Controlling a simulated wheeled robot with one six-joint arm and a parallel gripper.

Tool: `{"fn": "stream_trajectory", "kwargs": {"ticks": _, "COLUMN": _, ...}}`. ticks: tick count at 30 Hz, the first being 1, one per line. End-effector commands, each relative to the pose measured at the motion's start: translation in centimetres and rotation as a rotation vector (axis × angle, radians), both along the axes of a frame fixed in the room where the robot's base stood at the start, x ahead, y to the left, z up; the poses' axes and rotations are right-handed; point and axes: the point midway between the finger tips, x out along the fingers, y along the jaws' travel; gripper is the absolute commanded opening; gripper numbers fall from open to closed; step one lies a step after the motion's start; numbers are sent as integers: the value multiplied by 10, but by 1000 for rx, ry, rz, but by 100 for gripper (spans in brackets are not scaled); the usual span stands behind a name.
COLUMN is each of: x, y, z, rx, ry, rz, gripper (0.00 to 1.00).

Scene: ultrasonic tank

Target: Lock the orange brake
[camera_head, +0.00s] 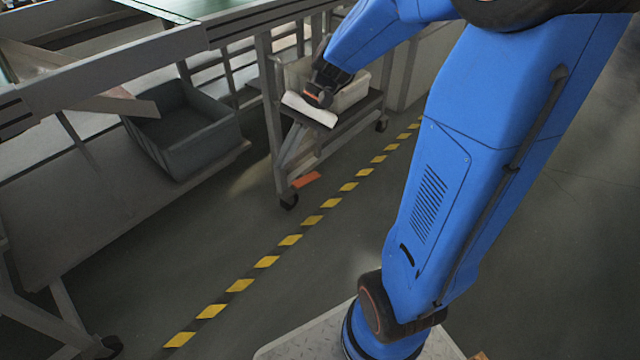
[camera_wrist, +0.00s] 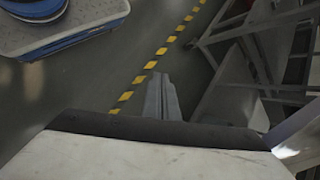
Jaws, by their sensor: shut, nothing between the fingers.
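The orange brake (camera_head: 306,180) is a small flat pedal low at the front foot of the cart (camera_head: 282,145), just above and beside a black caster (camera_head: 289,201). Whether it is up or down I cannot tell. My gripper (camera_wrist: 161,78) is shut and empty in the wrist view, its grey fingers together and pointing over the floor. The wrist view does not show the brake.
A light bin (camera_head: 350,92) stands on the cart behind my wrist. A grey crate (camera_head: 190,140) sits on a low shelf at left, under the conveyor (camera_head: 120,70). Yellow-black floor tape (camera_head: 267,262) runs past the cart. The floor before the brake is clear.

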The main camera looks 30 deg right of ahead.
Motion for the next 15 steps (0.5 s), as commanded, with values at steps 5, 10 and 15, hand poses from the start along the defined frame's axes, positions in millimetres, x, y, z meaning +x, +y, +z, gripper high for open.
{"fn": "stream_trajectory", "kwargs": {"ticks": 5, "x": 29, "y": 1, "z": -12, "rx": 93, "ry": 76, "rz": -64, "gripper": 0}}
{"fn": "stream_trajectory", "kwargs": {"ticks": 10, "x": 57, "y": 0, "z": -23, "rx": 184, "ry": 141, "rz": -126, "gripper": 0}}
{"fn": "stream_trajectory", "kwargs": {"ticks": 15, "x": 85, "y": -4, "z": -36, "rx": 274, "ry": 202, "rz": -190, "gripper": 0}}
